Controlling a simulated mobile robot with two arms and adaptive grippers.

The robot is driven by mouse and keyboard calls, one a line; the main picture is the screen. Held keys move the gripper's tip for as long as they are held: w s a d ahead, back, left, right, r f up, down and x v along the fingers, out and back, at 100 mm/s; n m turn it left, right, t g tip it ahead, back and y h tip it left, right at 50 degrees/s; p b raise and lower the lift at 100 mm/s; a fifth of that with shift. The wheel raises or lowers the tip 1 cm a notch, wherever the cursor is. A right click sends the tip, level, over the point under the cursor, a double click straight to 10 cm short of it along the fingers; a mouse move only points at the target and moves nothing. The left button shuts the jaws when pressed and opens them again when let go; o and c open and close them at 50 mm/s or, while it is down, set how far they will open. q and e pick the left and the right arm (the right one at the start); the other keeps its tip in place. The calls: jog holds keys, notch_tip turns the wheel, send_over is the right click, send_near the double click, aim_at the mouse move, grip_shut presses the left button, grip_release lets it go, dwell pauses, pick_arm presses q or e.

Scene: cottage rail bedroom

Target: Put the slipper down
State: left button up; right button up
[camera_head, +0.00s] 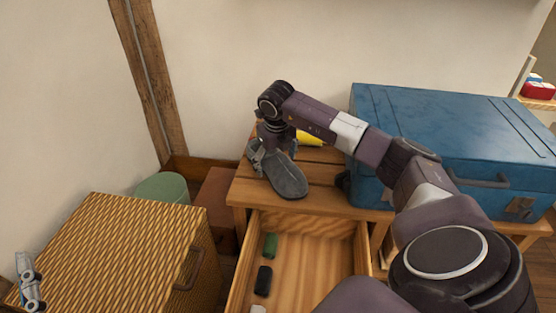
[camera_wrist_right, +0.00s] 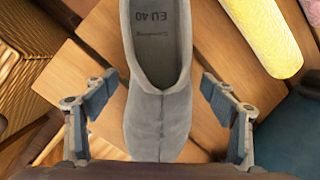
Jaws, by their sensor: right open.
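The grey slipper (camera_head: 287,180) rests on the slatted wooden top of the nightstand (camera_head: 325,187), its toe toward the front edge. In the right wrist view the slipper (camera_wrist_right: 158,125) has its opening up, with "EU 40" on the insole. My right gripper (camera_head: 268,158) is over the slipper from above. In the right wrist view the right gripper's (camera_wrist_right: 157,92) fingers stand open, one on each side, with gaps to the slipper. Part of my left gripper (camera_head: 28,282) shows at the lower left; its opening is unclear.
A blue suitcase (camera_head: 455,135) stands right of the slipper. A yellow roll (camera_head: 308,138) lies behind it; it also shows in the right wrist view (camera_wrist_right: 262,35). The open drawer (camera_head: 315,265) below holds small items. A wicker chest (camera_head: 120,245) stands at the left.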

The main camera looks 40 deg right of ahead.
jog(key=shift+c, duration=0.6)
jog(key=c, duration=1.3)
jog(key=shift+r, duration=0.2)
